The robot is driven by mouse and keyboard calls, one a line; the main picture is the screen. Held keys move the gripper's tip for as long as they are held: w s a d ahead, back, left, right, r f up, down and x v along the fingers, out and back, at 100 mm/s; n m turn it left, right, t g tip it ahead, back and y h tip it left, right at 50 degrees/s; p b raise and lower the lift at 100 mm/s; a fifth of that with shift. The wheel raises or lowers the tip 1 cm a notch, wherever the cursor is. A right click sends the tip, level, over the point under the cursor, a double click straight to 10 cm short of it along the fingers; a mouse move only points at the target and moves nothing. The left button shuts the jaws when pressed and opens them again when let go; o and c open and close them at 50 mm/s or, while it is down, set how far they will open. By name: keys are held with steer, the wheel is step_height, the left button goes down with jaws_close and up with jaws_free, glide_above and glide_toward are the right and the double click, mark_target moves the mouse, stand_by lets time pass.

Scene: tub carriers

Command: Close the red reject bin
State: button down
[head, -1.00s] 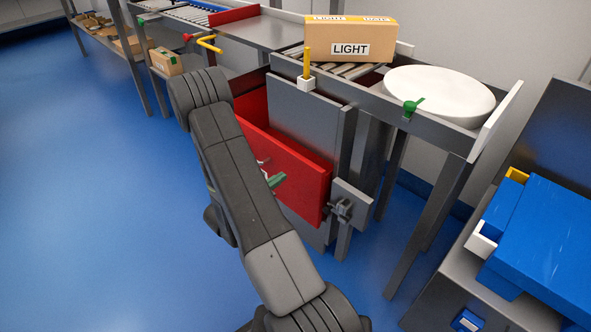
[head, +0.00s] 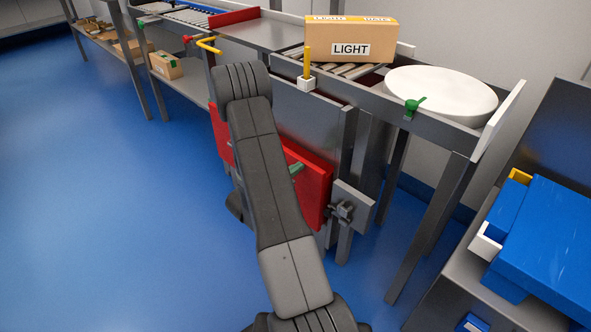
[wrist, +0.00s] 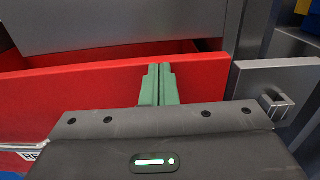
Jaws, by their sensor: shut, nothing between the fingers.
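The red reject bin (head: 314,183) sits low in the grey frame under the conveyor, its front panel partly hidden behind my arm in the head view. In the wrist view its red front (wrist: 60,98) crosses the picture, and a narrow strip of red interior (wrist: 110,55) shows between it and the grey panel above, so it stands slightly open. My gripper (wrist: 158,84) has its green fingers shut together and empty, against or very close to the bin's front; contact is unclear. A green fingertip also shows in the head view (head: 296,169).
A grey plate with a latch (head: 343,208) sits just right of the bin. A box marked LIGHT (head: 350,41) and a white round disc (head: 440,92) are above. Blue tubs (head: 545,235) stand at right. The blue floor at left is clear.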

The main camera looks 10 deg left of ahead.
mark_target(305, 161)
steer(key=x, duration=0.4)
steer(key=shift+d, duration=0.1)
steer(key=shift+w, duration=0.2)
steer(key=shift+r, duration=0.1)
